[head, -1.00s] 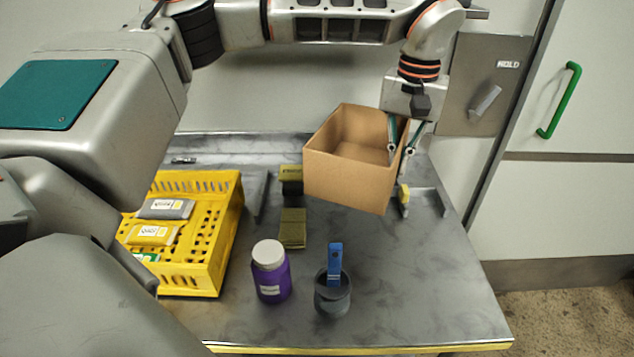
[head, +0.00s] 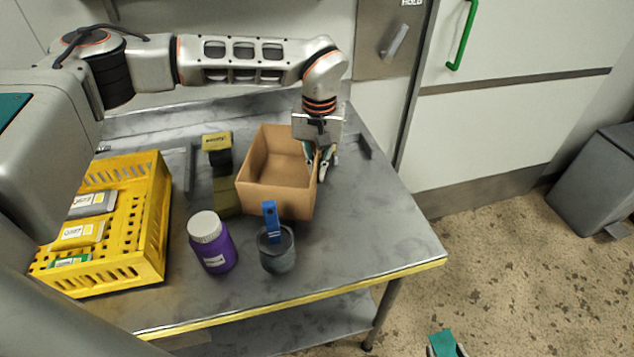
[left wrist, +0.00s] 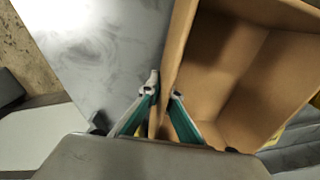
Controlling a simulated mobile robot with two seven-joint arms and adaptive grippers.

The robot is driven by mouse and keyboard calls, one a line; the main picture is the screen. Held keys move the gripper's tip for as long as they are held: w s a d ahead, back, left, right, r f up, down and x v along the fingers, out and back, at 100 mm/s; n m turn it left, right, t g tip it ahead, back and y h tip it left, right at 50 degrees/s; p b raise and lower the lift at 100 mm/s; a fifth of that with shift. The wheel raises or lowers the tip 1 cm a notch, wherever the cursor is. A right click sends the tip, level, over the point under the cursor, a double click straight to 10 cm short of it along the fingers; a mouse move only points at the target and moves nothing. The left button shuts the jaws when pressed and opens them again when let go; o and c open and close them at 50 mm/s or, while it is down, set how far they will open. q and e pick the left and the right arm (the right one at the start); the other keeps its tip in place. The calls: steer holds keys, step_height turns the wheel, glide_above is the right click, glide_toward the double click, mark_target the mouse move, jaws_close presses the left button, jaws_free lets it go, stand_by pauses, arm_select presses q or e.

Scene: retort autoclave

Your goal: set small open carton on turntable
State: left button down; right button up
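The small open carton (head: 268,190) is plain brown cardboard with its open top up, over the middle of the steel table in the head view. My left gripper (head: 319,172) is shut on its right wall, one finger on each side. The left wrist view shows that wall between the teal fingers (left wrist: 163,92) and the carton's inside (left wrist: 245,75). I cannot tell whether the carton's base touches the table. My right gripper (head: 446,346) shows only partly at the bottom edge, beyond the table; its opening is unclear. I cannot make out a turntable.
A yellow crate (head: 152,240) with several packets stands at the left. A purple jar (head: 212,245) and a dark cup (head: 277,255) with a blue-handled tool stand in front of the carton. An olive and black object (head: 217,150) is to its left. The table's right side (head: 370,215) is clear.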

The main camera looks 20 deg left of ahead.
arm_select(q)
steer(key=shift+f, duration=2.05)
steer(key=shift+f, duration=0.1)
steer(key=c, duration=2.3)
jaws_free()
